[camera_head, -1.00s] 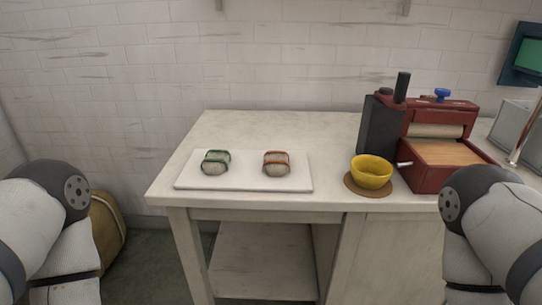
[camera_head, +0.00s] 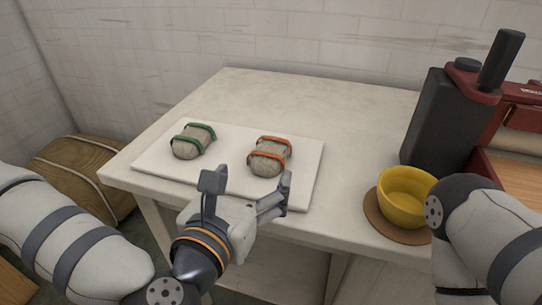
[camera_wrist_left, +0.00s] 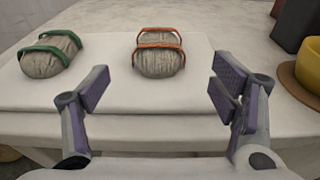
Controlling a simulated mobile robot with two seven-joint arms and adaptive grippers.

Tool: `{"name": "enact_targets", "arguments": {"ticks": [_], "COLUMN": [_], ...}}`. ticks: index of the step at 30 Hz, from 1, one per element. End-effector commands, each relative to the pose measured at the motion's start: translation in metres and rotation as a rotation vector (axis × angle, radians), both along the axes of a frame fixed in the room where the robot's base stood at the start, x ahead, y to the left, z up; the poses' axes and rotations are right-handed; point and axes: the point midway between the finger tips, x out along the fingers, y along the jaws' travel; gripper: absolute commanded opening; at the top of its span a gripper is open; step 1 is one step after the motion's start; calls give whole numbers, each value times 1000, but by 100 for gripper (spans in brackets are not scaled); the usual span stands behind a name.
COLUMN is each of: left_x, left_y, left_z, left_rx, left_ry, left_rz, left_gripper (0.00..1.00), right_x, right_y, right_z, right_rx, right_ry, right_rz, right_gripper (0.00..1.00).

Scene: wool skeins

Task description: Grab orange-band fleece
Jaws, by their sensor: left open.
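The orange-band fleece (camera_head: 269,157) is a grey-beige bundle with two orange bands, lying on a white board (camera_head: 309,165) on the table. In the left wrist view the same fleece (camera_wrist_left: 159,60) lies ahead, between the lines of the two fingers. A similar fleece with green bands (camera_head: 193,141) lies to its left on the board, also at the upper left of the left wrist view (camera_wrist_left: 50,55). My left gripper (camera_head: 247,188) is open and empty, in front of the orange-band fleece and apart from it. My right gripper is out of view; only part of that arm shows.
A yellow bowl (camera_head: 404,196) on a brown round mat (camera_head: 384,226) stands to the right of the board. A dark and red machine (camera_head: 452,115) stands behind it. The table's front edge is below my left gripper. The back of the table (camera_head: 300,95) is clear.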

Motion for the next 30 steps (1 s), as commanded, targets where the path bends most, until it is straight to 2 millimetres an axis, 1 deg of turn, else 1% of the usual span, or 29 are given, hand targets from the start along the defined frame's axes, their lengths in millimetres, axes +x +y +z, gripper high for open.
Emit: {"name": "enact_targets", "arguments": {"ticks": [1,3,8,12,13,16,22,28,30], "left_x": [10,22,42,68,73,81,82,81,81], "left_y": [-3,-7,-13,-19,-21,-24,-24,-24,-24], "left_z": [-3,-4,-6,-11,-13,-15,-15,-15,-15], "left_rx": [5,4,6,6,6,6,6,6,6], "left_ry": [1,-2,-3,-3,-2,-1,0,0,0], "left_rz": [2,0,-1,-1,-2,-3,-4,-4,-4], "left_gripper": [79,79,79,79,79,79,79,34,34], "right_x": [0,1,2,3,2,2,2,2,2], "right_y": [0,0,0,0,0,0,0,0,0], "right_z": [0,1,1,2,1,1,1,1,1], "right_rx": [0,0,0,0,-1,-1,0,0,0], "right_ry": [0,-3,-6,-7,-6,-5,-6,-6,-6], "right_rz": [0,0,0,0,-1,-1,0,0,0], "right_gripper": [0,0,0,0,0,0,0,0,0]}}
